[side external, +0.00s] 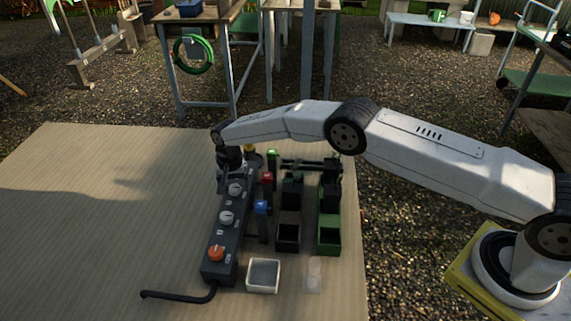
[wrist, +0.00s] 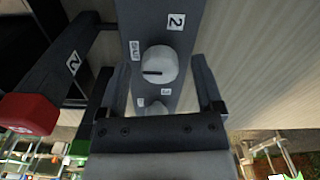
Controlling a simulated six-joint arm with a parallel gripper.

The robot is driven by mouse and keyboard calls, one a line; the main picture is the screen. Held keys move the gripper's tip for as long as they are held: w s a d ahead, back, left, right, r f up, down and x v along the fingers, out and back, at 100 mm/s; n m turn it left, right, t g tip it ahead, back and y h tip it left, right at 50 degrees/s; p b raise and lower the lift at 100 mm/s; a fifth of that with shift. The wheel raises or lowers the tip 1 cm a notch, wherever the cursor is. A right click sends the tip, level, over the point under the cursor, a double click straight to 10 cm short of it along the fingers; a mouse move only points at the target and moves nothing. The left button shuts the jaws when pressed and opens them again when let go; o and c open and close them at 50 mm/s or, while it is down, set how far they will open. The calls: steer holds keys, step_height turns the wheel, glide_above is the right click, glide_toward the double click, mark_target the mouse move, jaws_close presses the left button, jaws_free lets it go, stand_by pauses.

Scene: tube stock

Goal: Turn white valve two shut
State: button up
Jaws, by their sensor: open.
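White valve two (wrist: 160,63) is a round white knob on a dark panel, with a "2" label (wrist: 176,21) above it and a "SHUT" label (wrist: 135,48) to its upper left. Its dark pointer line runs sideways toward the left edge of the knob. My gripper (wrist: 160,82) is open and empty, its fingers on either side of the panel's width, with the knob centred between them in the picture. I cannot tell the gap to the knob. In the side view my gripper (side external: 231,168) hangs over the far part of the panel (side external: 218,272), hiding that end.
Another white knob (wrist: 157,107) sits between the fingers lower in the wrist view. The side view shows an orange knob (side external: 216,253) at the near end. Red (side external: 267,179) and blue (side external: 262,207) capped posts stand right of the panel. The table left of it is clear.

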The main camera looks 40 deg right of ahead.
mark_target(234, 187)
steer(key=shift+r, duration=0.15)
steer(key=shift+r, duration=3.75)
steer(key=shift+s+d+r, duration=0.1)
steer(key=shift+d+r, duration=0.2)
steer(key=shift+r, duration=0.05)
steer(key=s+d+r+n, duration=0.1)
steer(key=s+d+r, duration=0.1)
steer(key=d+r, duration=0.1)
steer(key=s+d+r+n, duration=0.1)
steer(key=s+d+r, duration=0.1)
steer(key=s+d, duration=0.1)
steer(key=shift+r+t, duration=0.4)
steer(key=s+d+r+n, duration=0.1)
steer(key=s+d, duration=0.2)
steer(key=s, duration=0.6)
steer(key=s+d+r+n+t, duration=0.1)
steer(key=s+d+n, duration=0.1)
steer(key=s, duration=0.7)
steer(key=s+d+r+n, duration=0.2)
steer(key=s+d, duration=0.3)
steer(key=s, duration=0.4)
steer(key=shift+s+t, duration=0.2)
steer(key=shift+t, duration=0.2)
